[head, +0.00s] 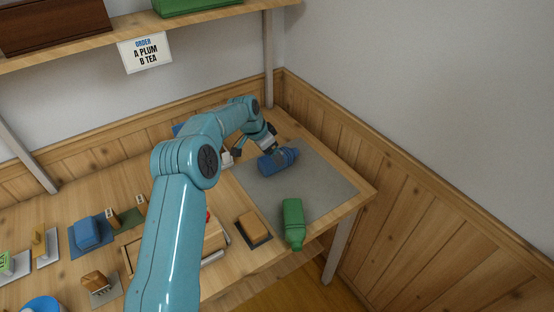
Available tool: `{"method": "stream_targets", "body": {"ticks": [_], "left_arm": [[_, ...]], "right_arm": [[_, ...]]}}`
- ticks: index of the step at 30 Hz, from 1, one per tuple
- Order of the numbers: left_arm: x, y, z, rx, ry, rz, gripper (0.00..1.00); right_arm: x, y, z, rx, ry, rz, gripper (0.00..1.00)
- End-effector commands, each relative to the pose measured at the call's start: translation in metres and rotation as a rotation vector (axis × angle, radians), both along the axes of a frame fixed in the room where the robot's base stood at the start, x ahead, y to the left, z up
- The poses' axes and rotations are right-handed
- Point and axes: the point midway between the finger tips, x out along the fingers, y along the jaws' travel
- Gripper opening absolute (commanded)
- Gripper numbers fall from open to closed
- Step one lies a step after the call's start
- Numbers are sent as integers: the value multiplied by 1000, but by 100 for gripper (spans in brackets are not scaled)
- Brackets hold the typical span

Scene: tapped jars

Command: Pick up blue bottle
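The blue bottle (276,162) lies on its side on the grey mat (318,182) at the right end of the table, its neck toward the right. The one arm in view is teal and rises from the bottom edge; I take it as my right arm. Its gripper (256,151) is just behind and left of the bottle, pointing down. Its fingers look spread, with nothing seen between them. I cannot tell whether the near finger touches the bottle. My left gripper is not in view.
A green bottle (293,223) lies at the mat's front edge. An orange-brown block on a dark pad (254,228) is left of it. Blue and tan items (88,232) stand at the left. A shelf (110,42) and its post (268,70) are behind; wooden panelling borders the right.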

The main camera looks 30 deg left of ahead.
Motion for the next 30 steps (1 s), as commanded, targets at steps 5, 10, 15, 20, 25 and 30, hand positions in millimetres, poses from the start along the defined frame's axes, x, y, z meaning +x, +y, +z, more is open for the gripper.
{"method": "stream_targets", "body": {"ticks": [5,10,15,20,25,30], "left_arm": [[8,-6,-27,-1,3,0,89],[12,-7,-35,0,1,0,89],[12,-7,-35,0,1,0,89],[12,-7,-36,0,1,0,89],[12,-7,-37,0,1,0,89],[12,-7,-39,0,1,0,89]], "right_arm": [[0,0,9,0,0,0,88],[0,0,9,0,0,0,88],[0,0,9,0,0,0,88],[0,0,8,0,0,0,88],[0,0,5,0,0,0,88],[0,0,3,0,0,0,88]]}}
